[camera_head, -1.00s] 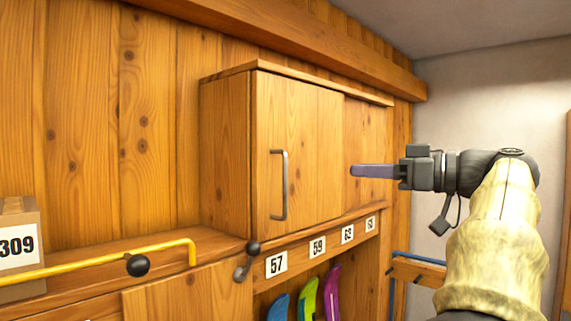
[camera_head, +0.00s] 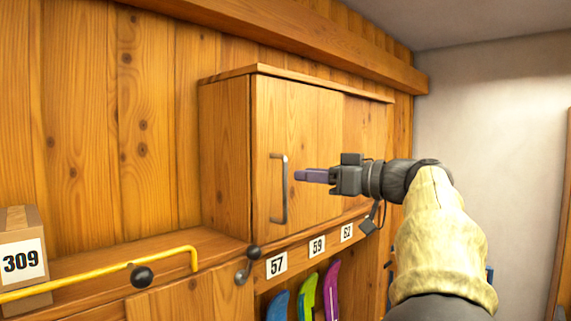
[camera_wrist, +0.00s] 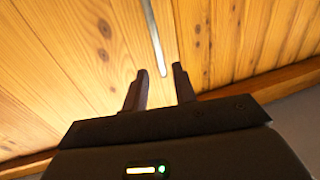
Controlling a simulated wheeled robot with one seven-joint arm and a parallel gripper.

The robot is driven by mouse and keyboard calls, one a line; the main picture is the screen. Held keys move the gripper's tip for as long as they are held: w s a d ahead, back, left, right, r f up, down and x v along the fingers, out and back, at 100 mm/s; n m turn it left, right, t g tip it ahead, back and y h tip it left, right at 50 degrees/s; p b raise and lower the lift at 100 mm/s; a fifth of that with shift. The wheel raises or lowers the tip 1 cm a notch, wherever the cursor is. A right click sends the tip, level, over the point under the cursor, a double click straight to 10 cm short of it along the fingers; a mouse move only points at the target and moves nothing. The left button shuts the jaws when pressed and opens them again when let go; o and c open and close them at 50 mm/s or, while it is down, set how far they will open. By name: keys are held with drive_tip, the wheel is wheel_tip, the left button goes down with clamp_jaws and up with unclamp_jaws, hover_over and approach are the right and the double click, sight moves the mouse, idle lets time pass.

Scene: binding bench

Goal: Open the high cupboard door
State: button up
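The high cupboard (camera_head: 225,150) is a wooden box on the plank wall. Its door (camera_head: 310,130) is flat against the front and looks shut. A vertical grey bar handle (camera_head: 284,190) is on the door's left part. My gripper (camera_head: 297,175) is just right of the handle in the head view, pointing left at it, apart from it as far as I can tell. In the wrist view the gripper's two fingers (camera_wrist: 160,85) are spread with nothing between them. The handle (camera_wrist: 154,40) shows there beyond the fingertips, its end near the gap.
A yellow rail (camera_head: 90,275) with a black knob (camera_head: 142,276) runs along the ledge at lower left, before a box marked 309 (camera_head: 22,258). A grey lever (camera_head: 246,265) sits below the cupboard. Colourful boards (camera_head: 308,298) stand under numbered labels.

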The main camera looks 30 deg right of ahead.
sight(287, 171)
drive_tip(key=p+x, duration=0.2)
drive_tip(key=x, duration=0.3)
drive_tip(key=shift+w+a+r+p, duration=0.15)
drive_tip(key=shift+w+a+p, duration=0.05)
drive_tip(key=shift+w+p, duration=0.1)
drive_tip(key=shift+w+a, duration=0.2)
drive_tip(key=shift+w, duration=0.2)
drive_tip(key=shift+c, duration=0.5)
clamp_jaws()
